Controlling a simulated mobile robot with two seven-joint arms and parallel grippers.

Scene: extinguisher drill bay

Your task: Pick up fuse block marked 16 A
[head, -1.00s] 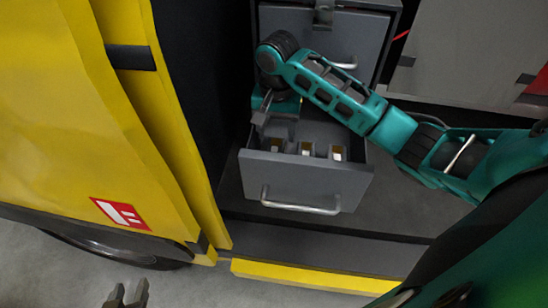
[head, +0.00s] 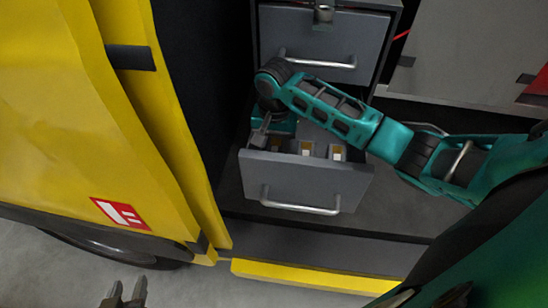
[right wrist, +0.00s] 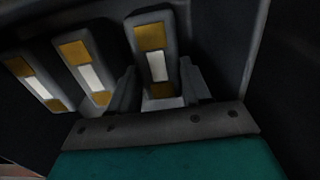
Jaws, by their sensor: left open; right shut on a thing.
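Three grey fuse blocks with brass ends and a white middle stand in a row in an open grey drawer (head: 305,182). No 16 A marking is readable. My right gripper (head: 262,135) is down in the drawer's left part, shut on the left block (head: 276,146). In the right wrist view this held block (right wrist: 152,50) stands between the fingers (right wrist: 161,90). The middle block (head: 306,149) and right block (head: 337,152) stand free; the wrist view shows them left of the held one (right wrist: 83,68) (right wrist: 37,83). My left gripper (head: 125,296) is open and empty at the bottom edge.
A closed upper drawer (head: 320,45) with a handle and a padlock-like fitting is above the open one. A yellow vehicle panel (head: 90,120) fills the left. A yellow-edged step (head: 300,277) runs below.

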